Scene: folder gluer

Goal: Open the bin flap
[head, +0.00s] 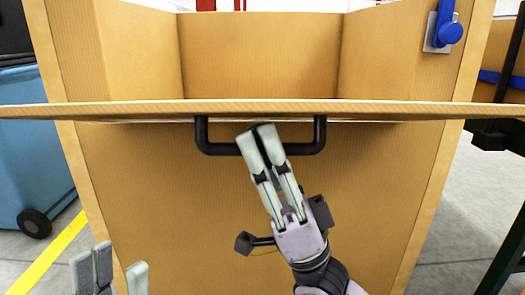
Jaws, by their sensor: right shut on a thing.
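The bin (270,215) is a large tan box that fills the middle of the head view. Its flap (90,112) stands out nearly level, seen almost edge-on, and the opening behind it shows the inside walls. A black bar handle (307,149) hangs below the flap's edge. My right gripper (258,138) reaches up from below and is shut on the handle's bar near its middle; its fingers hide part of the bar. My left gripper (118,262) is low at the left, away from the handle, with its fingers apart and only the tips in view.
A blue latch (447,30) on a light plate is on the bin's right post. A blue wheeled container (32,150) stands at the left beside a yellow floor line (50,255). A dark frame (507,240) stands at the right. Grey floor shows on both sides.

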